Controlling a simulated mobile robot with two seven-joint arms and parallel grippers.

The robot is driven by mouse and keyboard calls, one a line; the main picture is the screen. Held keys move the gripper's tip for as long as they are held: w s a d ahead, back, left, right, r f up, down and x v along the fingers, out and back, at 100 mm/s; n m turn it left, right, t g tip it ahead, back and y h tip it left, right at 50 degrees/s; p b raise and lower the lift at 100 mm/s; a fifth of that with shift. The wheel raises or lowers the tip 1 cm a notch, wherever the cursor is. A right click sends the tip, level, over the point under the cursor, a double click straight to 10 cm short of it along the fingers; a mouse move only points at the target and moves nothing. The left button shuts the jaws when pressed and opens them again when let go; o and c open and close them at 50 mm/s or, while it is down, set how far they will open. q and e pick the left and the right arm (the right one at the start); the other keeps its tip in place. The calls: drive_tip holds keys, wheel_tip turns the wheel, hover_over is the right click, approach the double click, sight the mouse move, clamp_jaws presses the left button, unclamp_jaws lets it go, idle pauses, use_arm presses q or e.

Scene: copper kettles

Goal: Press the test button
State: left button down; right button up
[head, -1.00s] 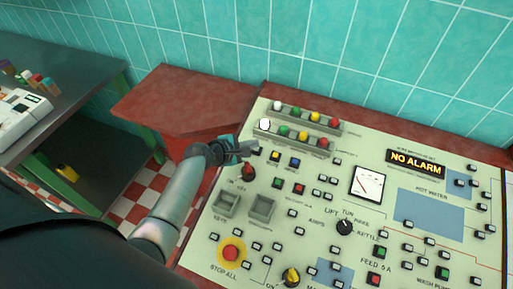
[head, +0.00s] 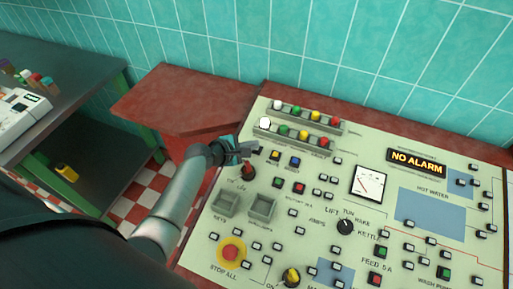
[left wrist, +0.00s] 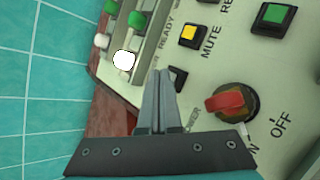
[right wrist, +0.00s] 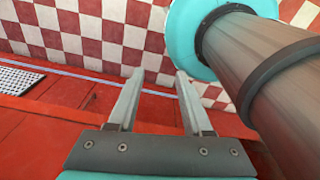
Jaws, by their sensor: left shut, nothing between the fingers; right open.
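The cream control panel (head: 375,215) fills the right of the head view. My left gripper (head: 256,147) is over its upper left part, fingers shut and empty. In the left wrist view its fingertips (left wrist: 163,74) are beside a dark push button (left wrist: 180,76), which they partly cover. No label for that button is readable, and I cannot tell whether the tips touch it. A yellow button (left wrist: 194,35) marked MUTE and a red rotary power switch (left wrist: 226,101) are nearby. My right gripper (right wrist: 157,76) is open and empty, away from the panel.
Rows of coloured lamps (head: 284,131) stand just behind the left gripper. A red stop-all button (head: 230,252) is nearer the front. The display (head: 416,163) reads NO ALARM. A dark table (head: 62,65) stands at the left, and tiled wall is behind.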

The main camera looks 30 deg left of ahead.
use_arm(q)
drive_tip(key=shift+f, duration=0.35)
idle(0.6)
idle(0.3)
drive_tip(key=shift+s+r+p, duration=0.15)
drive_tip(key=shift+r+p, duration=0.55)
drive_tip(key=shift+r, duration=0.1)
drive_tip(key=r+p, duration=0.2)
drive_tip(key=s+r+p, duration=0.1)
drive_tip(key=r+p, duration=0.2)
drive_tip(key=shift+p, duration=0.3)
drive_tip(key=shift+f, duration=0.1)
